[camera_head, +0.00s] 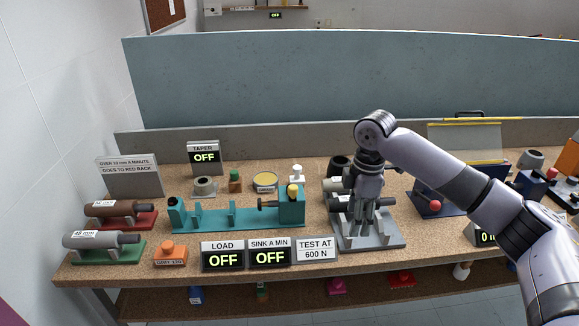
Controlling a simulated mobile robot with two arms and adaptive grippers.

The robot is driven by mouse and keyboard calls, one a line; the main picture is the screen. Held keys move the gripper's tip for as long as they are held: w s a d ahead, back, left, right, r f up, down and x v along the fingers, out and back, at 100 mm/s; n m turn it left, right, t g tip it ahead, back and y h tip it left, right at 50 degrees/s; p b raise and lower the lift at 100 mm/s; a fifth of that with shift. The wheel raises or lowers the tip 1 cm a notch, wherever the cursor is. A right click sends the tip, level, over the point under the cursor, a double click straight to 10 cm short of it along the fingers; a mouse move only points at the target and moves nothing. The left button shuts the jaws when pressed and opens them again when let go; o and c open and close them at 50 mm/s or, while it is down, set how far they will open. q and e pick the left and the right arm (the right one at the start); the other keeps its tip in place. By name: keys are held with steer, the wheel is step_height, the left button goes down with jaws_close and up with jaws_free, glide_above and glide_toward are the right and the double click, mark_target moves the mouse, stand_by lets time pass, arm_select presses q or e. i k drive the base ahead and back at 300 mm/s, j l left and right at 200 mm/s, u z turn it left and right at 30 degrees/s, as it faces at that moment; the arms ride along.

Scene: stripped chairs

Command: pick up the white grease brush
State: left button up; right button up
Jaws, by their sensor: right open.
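A small white upright thing (297,174) with a rounded top stands at the back of the bench, behind the teal fixture. It may be the white grease brush, but it is too small to be sure. Another small white thing (461,270) shows on the lower shelf at the right. My right gripper (365,215) is open and points down over a grey fixture (365,238), to the right of and nearer than the upright white thing. It covers part of the grey fixture and the dark cylinders there. My left gripper is not in view.
The teal fixture (240,217) with a yellow-topped knob stands left of my gripper. Signs reading OFF (223,257) line the front edge. Cylinders on red and green stands (105,250) are at the left. A blue-grey panel (300,85) rises behind the bench.

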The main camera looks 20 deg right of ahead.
mark_target(297, 179)
steer(key=i, duration=1.3)
